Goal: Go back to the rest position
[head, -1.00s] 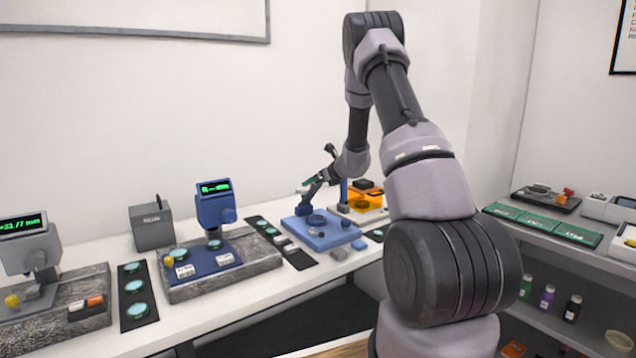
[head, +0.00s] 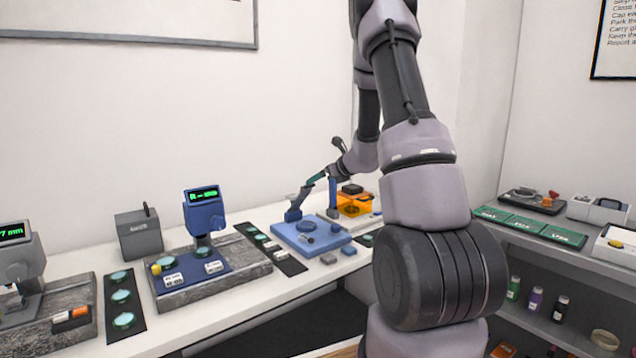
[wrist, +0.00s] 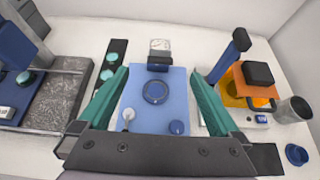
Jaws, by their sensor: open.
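My gripper (wrist: 160,98) is open, with its two teal fingers spread wide and nothing between them in the wrist view. Below and beyond the fingers lies a blue instrument base (wrist: 143,117) with a dark blue round stage (wrist: 155,91) and a dark post at its far side. In the head view my arm rises from the front right and bends down over the bench; the gripper end is small and partly hidden near the blue base (head: 322,243).
An orange box (head: 355,205) stands right of the blue base, with a blue post beside it. A blue gauge (head: 204,212) on a granite block and a dark strip of teal discs (head: 123,302) stand to the left. Green mats (head: 525,226) lie on the right shelf.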

